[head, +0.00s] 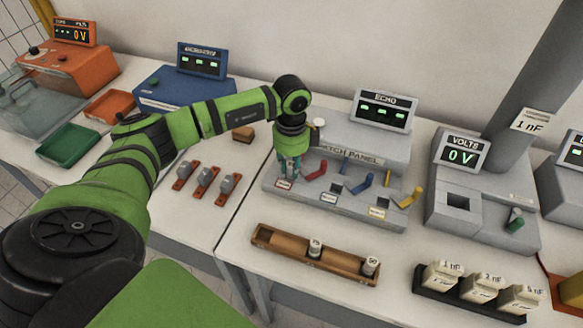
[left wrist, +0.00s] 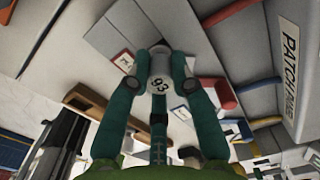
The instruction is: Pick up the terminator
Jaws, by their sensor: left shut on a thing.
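My left gripper (head: 289,168) is at the left end of the grey patch panel (head: 330,209), pointing down at it. In the left wrist view, its teal fingers (left wrist: 160,90) are shut on a white and grey cylindrical terminator (left wrist: 159,66) marked 93. I cannot tell whether the terminator sits in a panel socket or is just above the panel. Two more pale terminators, one at the middle (head: 315,248) and one at the right end (head: 371,266), stand in the brown wooden rack (head: 275,241) in front. My right gripper is not in view.
Red (head: 317,170), blue (head: 362,184) and yellow (head: 411,197) levers or plugs stand right of the gripper on the panel. The ECHO display (head: 384,109) rises behind. Several capacitor blocks (head: 481,288) stand at the front right. Three small grey switches (head: 206,179) lie left.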

